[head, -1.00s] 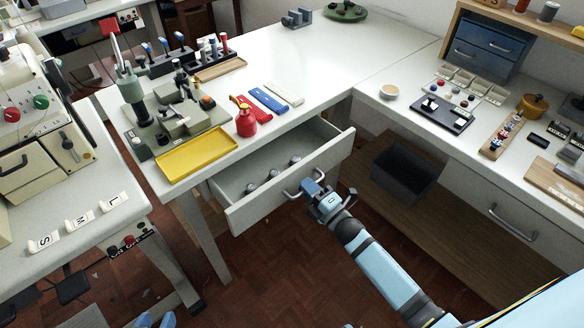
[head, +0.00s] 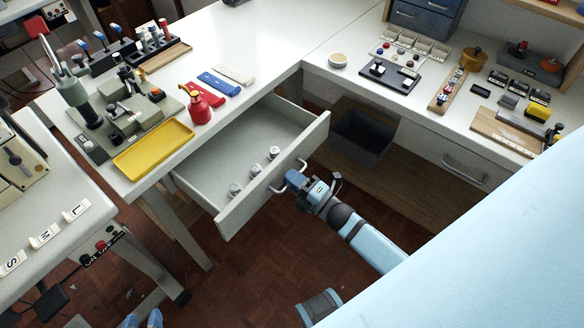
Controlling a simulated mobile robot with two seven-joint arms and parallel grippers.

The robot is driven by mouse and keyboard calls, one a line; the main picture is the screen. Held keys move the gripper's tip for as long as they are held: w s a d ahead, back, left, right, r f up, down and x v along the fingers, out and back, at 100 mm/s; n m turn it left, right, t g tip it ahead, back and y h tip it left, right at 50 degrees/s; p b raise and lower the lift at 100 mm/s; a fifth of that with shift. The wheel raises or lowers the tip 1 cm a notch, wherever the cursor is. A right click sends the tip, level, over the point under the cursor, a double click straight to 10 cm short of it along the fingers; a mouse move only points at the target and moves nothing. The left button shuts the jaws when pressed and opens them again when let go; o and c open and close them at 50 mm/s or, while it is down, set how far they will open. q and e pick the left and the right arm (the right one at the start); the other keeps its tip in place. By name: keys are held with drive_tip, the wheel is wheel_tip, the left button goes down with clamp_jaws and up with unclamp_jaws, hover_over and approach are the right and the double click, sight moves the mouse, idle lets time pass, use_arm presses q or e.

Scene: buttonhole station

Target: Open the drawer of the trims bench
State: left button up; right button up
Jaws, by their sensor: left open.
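The white drawer (head: 262,183) of the middle white bench (head: 250,30) stands well out from the bench, with three small metal cylinders (head: 254,170) lying inside. My right gripper (head: 296,182) is at the drawer front, shut on the grey bow handle (head: 277,189); its fingertips are small and partly hidden.
A yellow tray (head: 153,148) and a red bottle (head: 198,105) stand near the bench's front edge. The right bench has a closed drawer with a handle (head: 465,172) and a dark bin (head: 362,136) below. Floor before the drawer is clear.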

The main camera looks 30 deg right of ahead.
drive_tip(key=shift+o, duration=1.2)
drive_tip(key=v, duration=1.3)
drive_tip(key=shift+s, duration=0.4)
drive_tip(key=shift+d, duration=0.15)
